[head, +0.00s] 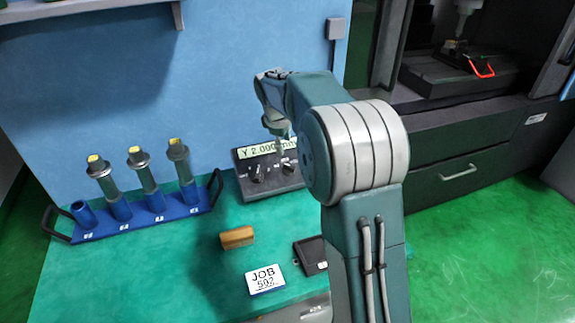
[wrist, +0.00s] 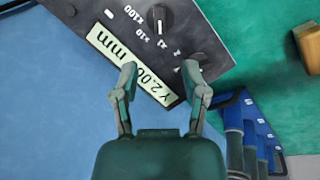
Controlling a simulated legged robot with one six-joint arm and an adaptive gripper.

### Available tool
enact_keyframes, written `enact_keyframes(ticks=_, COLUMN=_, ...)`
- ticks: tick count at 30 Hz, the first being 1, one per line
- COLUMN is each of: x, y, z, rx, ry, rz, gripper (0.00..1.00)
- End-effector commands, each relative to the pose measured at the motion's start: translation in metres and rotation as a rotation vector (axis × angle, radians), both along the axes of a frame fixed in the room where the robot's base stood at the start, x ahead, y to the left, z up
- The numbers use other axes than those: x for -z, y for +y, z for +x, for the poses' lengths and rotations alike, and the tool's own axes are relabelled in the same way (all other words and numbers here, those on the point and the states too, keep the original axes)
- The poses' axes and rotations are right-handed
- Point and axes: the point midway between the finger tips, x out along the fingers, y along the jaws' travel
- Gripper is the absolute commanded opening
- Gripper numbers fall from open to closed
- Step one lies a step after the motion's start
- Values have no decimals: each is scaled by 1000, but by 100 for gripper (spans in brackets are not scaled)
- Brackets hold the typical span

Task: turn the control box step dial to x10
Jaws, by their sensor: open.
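The control box (head: 243,183) is a dark box with a lit display reading "Y 2.000 mm" (head: 256,151). It also shows in the wrist view (wrist: 207,17). Its step dial (wrist: 159,17) is a black knob with a white mark, beside the labels x1, x10 and x100. The mark seems to point toward x1. The other dial (wrist: 192,70) is partly hidden by a finger. My gripper (wrist: 160,68) is open and empty above the box, its fingers over the display side, apart from the step dial. In the head view my arm hides part of the box.
A blue rack (head: 140,222) with several tool holders stands left of the box. A wooden-backed brush (head: 237,238), a JOB 502 card (head: 265,279) and a dark flat case (head: 311,255) lie in front. A blue wall (head: 230,60) rises behind.

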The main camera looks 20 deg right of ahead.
Motion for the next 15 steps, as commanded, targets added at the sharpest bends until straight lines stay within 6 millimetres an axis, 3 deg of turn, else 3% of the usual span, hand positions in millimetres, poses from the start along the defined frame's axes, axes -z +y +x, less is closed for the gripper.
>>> enact_keyframes(ticks=5, x=14, y=-3, z=3, rx=-2, ry=4, rz=-1, gripper=57)
enact_keyframes(ticks=15, x=74, y=-15, z=16, rx=-1, ry=4, rz=0, gripper=57)
